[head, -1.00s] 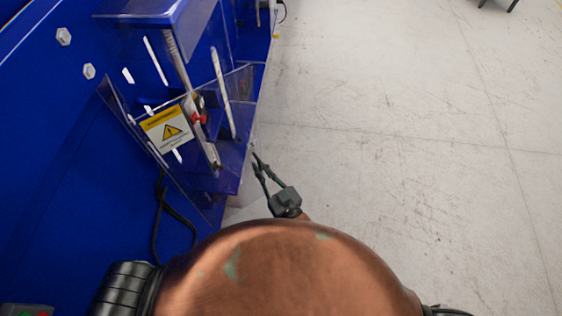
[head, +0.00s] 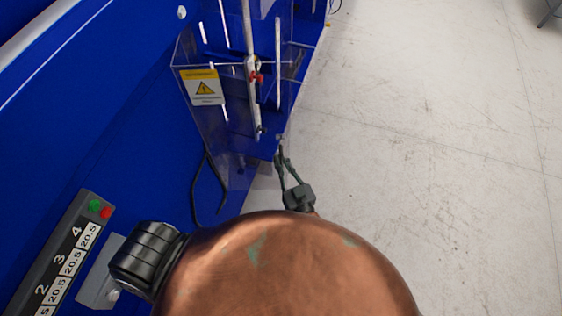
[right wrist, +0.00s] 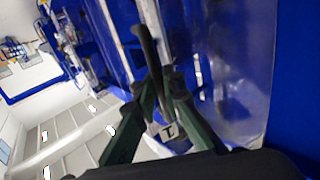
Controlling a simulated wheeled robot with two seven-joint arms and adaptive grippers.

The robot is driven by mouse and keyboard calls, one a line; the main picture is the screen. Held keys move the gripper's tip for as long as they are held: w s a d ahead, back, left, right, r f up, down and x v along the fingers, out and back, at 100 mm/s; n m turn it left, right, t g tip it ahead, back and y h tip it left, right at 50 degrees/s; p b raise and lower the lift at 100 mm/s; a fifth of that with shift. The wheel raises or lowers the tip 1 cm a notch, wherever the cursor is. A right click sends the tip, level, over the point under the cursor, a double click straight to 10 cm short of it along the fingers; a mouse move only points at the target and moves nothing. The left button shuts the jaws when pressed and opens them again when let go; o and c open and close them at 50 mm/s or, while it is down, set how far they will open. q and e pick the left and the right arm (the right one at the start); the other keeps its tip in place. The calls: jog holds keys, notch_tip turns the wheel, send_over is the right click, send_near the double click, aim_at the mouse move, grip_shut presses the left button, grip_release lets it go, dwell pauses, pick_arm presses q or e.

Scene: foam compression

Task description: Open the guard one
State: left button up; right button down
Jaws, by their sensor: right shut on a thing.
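The guard (head: 207,128) is a clear panel with a yellow and white warning sign (head: 206,88), on the blue machine at the upper middle of the head view. It appears closed over the bay behind it. My right gripper (head: 280,158) is at the guard's lower right corner, its fingers close together. In the right wrist view my right gripper (right wrist: 162,78) is shut on a dark, slim, curved piece (right wrist: 149,45), which looks like the guard's handle. The exact contact is too small to tell in the head view.
The blue machine (head: 130,135) fills the left side. A control panel (head: 68,258) with green and red buttons and number labels is at the lower left. The pale floor (head: 430,150) at the right is clear.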

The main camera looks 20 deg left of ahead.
aim_at(278, 137)
pick_arm(q)
jog(key=shift+w, duration=0.15)
pick_arm(e)
jog(key=shift+d+f, duration=0.1)
jog(key=c, duration=2.4)
grip_release()
jog(key=shift+o, duration=1.4)
jog(key=shift+d, duration=0.15)
pick_arm(q)
jog(key=shift+s+a, duration=0.1)
jog(key=shift+s, duration=0.45)
pick_arm(e)
jog(key=shift+o, duration=0.2)
pick_arm(q)
jog(key=shift+w, duration=0.1)
pick_arm(e)
notch_tip(278, 137, up, 10)
jog(key=shift+r, duration=0.1)
